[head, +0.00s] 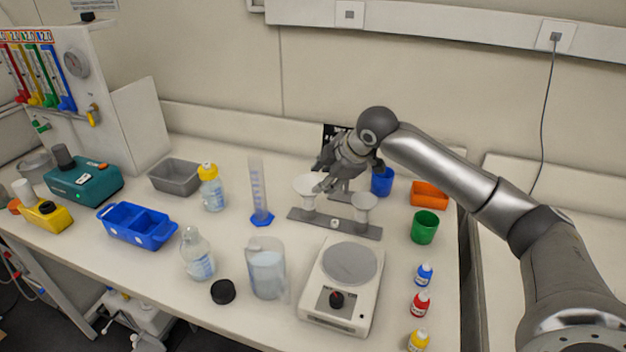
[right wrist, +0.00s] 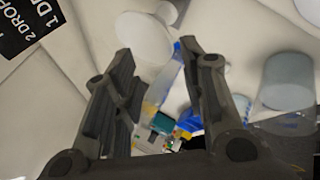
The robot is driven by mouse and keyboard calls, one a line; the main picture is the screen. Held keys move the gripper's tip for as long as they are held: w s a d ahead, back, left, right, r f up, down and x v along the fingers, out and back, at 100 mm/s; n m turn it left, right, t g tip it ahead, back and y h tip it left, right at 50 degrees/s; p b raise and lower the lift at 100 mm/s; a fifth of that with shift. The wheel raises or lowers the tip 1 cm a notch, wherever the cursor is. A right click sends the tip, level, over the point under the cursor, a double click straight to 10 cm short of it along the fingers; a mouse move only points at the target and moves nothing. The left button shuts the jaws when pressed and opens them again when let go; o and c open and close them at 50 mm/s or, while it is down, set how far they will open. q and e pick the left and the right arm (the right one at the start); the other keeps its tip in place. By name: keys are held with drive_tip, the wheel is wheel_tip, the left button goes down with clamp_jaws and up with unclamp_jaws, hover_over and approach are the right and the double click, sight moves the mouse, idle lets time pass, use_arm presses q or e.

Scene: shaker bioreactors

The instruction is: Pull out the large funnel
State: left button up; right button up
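The large white funnel (head: 306,184) sits in the left place of a grey two-place funnel stand (head: 374,232), and a smaller white funnel (head: 364,201) sits in the right place. My right gripper (head: 322,182) is at the right side of the large funnel's rim, coming from behind. In the right wrist view its two fingers (right wrist: 157,50) are spread apart with nothing clamped between them. The large funnel's white round shape (right wrist: 143,38) shows just past the fingertips. I cannot tell whether a finger touches the rim. My left gripper is not in view.
A blue cup (head: 382,181) stands close behind the stand, right of my gripper. A graduated cylinder (head: 258,190) stands to the left. A scale (head: 341,285) and a pitcher (head: 266,270) are in front. Green (head: 424,227) and orange (head: 429,194) containers are at the right.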

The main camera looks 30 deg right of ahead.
sight(312, 195)
drive_tip(key=p+x, duration=0.2)
drive_tip(key=x, duration=0.7)
drive_tip(key=shift+s+f, duration=0.1)
drive_tip(key=shift+s, duration=0.15)
drive_tip(key=shift+w+f, duration=0.1)
drive_tip(key=shift+f, duration=0.05)
drive_tip(key=shift+w+f, duration=0.1)
drive_tip(key=shift+c, duration=1.8)
drive_tip(key=c, duration=0.5)
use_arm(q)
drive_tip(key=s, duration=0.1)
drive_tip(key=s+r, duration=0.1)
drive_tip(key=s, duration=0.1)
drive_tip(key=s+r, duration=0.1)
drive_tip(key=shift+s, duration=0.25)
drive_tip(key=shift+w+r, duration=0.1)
